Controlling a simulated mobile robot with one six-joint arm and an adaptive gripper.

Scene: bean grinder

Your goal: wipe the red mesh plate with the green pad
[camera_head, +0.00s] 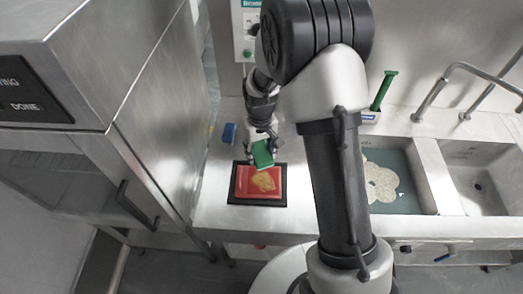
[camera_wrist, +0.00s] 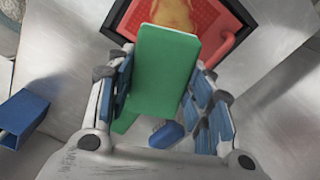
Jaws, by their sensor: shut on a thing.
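The green pad (camera_head: 262,154) is held in my gripper (camera_head: 262,147), which is shut on it. In the wrist view the pad (camera_wrist: 165,70) stands between the two blue-padded fingers of my gripper (camera_wrist: 160,95). The red mesh plate (camera_head: 259,183) lies in a black frame on the steel counter and bears a yellowish-brown stain (camera_head: 264,182). The pad is over the far edge of the plate, and its near end overlaps the plate in view. I cannot tell whether it touches the plate. The plate (camera_wrist: 222,22) also shows at the top of the wrist view, partly hidden by the pad.
A blue object (camera_head: 229,133) stands on the counter left of my gripper; a blue holder (camera_wrist: 22,115) shows in the wrist view. A green-handled tool (camera_head: 383,91) stands at the back right. Sinks (camera_head: 478,178) with taps lie to the right. A steel cabinet (camera_head: 150,90) bounds the left.

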